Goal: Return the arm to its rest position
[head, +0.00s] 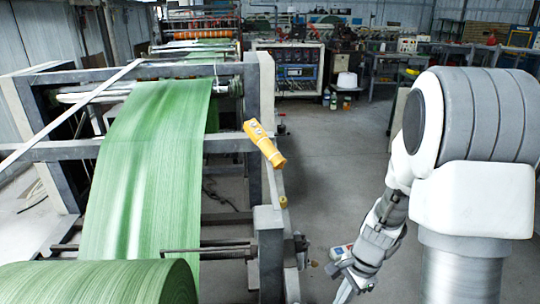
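My arm stands at the right of the head view, bent at the elbow, with its forearm hanging down and forward. My gripper (347,287) is low in the picture, to the right of the machine frame and apart from the green sheet. Its fingers run into the bottom edge, so whether they are open or shut is unclear. A small white and red piece (341,252) shows beside the wrist; I cannot tell whether it is held, part of the gripper, or behind it.
A green woven sheet (145,150) runs over the grey machine frame (228,145) to a large roll (100,284) at lower left. A yellow control handle (265,144) sticks out from the frame. Bottles (330,99) stand by a cabinet (297,72) at the back. The middle floor (335,160) is clear.

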